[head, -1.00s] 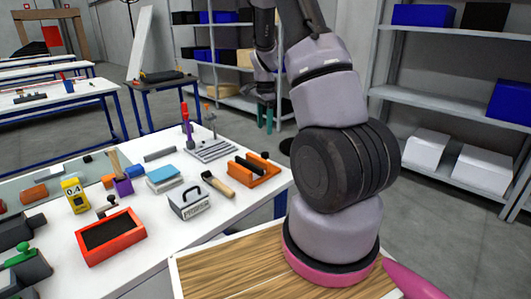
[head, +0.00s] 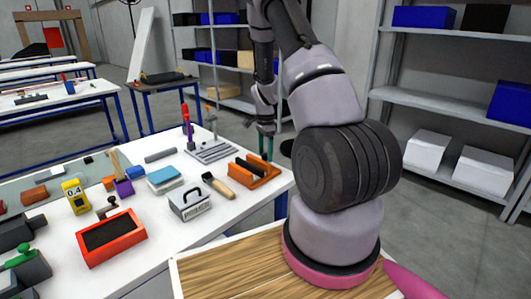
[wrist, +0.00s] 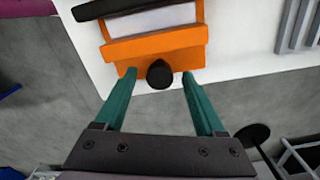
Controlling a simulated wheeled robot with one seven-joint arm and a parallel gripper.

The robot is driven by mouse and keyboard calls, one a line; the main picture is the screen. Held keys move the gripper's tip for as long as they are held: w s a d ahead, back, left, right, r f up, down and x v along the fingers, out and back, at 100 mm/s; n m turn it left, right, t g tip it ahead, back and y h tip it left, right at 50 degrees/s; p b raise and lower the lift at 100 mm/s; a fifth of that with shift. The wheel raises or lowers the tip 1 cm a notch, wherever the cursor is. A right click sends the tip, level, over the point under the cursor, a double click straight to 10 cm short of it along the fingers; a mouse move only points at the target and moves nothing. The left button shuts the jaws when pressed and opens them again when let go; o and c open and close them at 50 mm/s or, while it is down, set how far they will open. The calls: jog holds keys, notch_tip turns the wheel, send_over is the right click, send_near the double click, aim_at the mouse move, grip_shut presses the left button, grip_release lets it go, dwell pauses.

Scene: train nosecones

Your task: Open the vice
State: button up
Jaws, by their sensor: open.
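An orange vice (head: 254,170) with dark jaw bars sits at the right end of the white table. In the wrist view the orange vice (wrist: 155,45) fills the upper middle, and its round black knob (wrist: 160,75) points towards my gripper. My gripper (head: 265,147) is just beyond the table's right edge, close to the vice's far end. In the wrist view its two teal fingers are apart, with the tips on either side of the knob. They appear not to grip it. Whether a fingertip touches the orange body, I cannot tell.
A grey slotted block (head: 209,151), a wooden-handled brush (head: 219,186) and a grey box with a handle (head: 189,201) stand near the vice. A red tray (head: 110,238) lies further left. Shelves (head: 450,100) stand behind at right. Open floor borders the table's right edge.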

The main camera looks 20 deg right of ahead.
grip_shut()
jog(key=shift+n, duration=0.3)
jog(key=n, duration=1.1)
jog(key=shift+s+a+f, duration=0.15)
jog(key=shift+s, duration=0.05)
dwell(1.4)
